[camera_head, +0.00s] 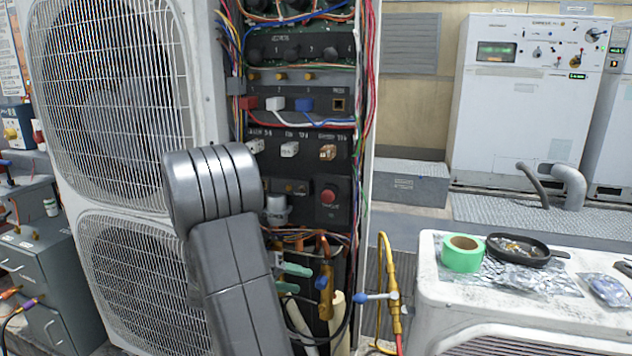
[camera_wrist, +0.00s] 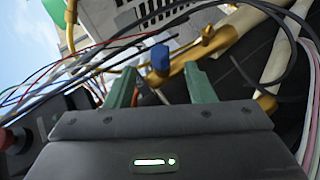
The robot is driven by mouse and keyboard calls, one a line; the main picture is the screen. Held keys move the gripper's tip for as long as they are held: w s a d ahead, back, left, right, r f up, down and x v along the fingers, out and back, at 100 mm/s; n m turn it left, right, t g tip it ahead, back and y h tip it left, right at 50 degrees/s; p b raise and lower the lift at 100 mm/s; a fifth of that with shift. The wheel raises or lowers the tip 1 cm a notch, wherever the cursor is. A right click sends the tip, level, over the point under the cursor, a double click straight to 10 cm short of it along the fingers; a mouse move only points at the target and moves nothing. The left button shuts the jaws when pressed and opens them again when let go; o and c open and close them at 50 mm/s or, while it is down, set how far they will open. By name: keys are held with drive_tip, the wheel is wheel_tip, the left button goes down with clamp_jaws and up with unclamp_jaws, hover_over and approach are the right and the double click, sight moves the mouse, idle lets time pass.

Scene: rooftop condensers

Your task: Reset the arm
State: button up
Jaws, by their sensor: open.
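My gripper (camera_head: 303,279) shows in the head view beside the lower part of the open condenser cabinet, partly hidden by my arm. Its two green fingers are apart, and in the wrist view my gripper (camera_wrist: 160,83) is open and empty. A blue-capped valve (camera_wrist: 159,60) on brass piping (camera_wrist: 205,50) lies just beyond the gap between the fingers. In the head view the blue valve cap (camera_head: 322,283) is just right of the fingertips. I cannot tell whether the fingers touch anything. My arm crosses in front of the condenser (camera_head: 120,220).
Loose wires (camera_head: 368,120) hang along the cabinet's right side, near a red button (camera_head: 328,196). A yellow hose (camera_head: 384,270) with a blue-handled valve (camera_head: 375,297) stands to the right. A white unit (camera_head: 450,310) bears green tape (camera_head: 462,254) and a black pan (camera_head: 520,250).

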sight(317, 284)
drive_tip(key=b+x, duration=0.1)
drive_tip(key=x, duration=0.5)
drive_tip(key=shift+s+d+f, duration=0.1)
drive_tip(key=shift+d+f, duration=0.05)
drive_tip(key=shift+d, duration=0.1)
drive_tip(key=s+p, duration=0.1)
drive_tip(key=s, duration=0.1)
drive_tip(key=shift+s+a+p, duration=0.35)
drive_tip(key=shift+s+a, duration=0.05)
drive_tip(key=shift+d+f, duration=0.1)
